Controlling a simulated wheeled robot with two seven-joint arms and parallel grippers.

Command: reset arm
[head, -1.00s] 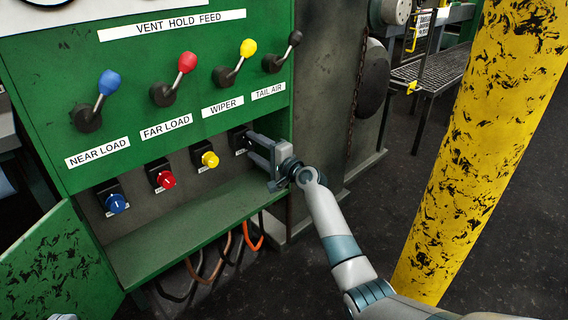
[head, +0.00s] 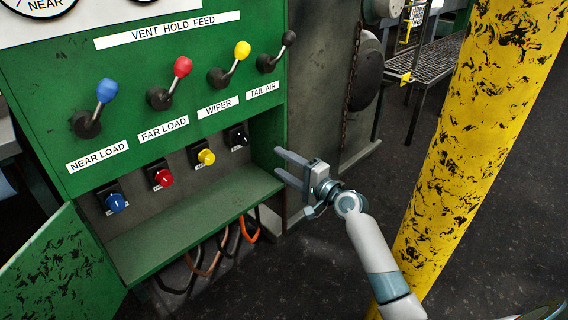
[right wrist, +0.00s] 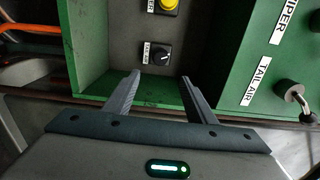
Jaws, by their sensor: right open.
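My right gripper (head: 279,162) is open and empty in the head view, just right of the green control cabinet (head: 130,120). Its two grey fingers point left toward the cabinet, apart from the knobs. In the right wrist view, the open fingers (right wrist: 155,95) point at the cabinet recess, with a black knob (right wrist: 157,54) in front of them. In the head view this black knob (head: 237,136) is the rightmost of the row, beside a yellow knob (head: 206,157), a red knob (head: 163,178) and a blue knob (head: 116,202). My left gripper is not in view.
Levers with blue (head: 107,90), red (head: 182,67), yellow (head: 242,50) and black (head: 289,37) tips stand above the knobs. An open green door (head: 60,270) hangs at lower left. A yellow post (head: 480,130) stands at right, near my right arm. Dark floor lies between.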

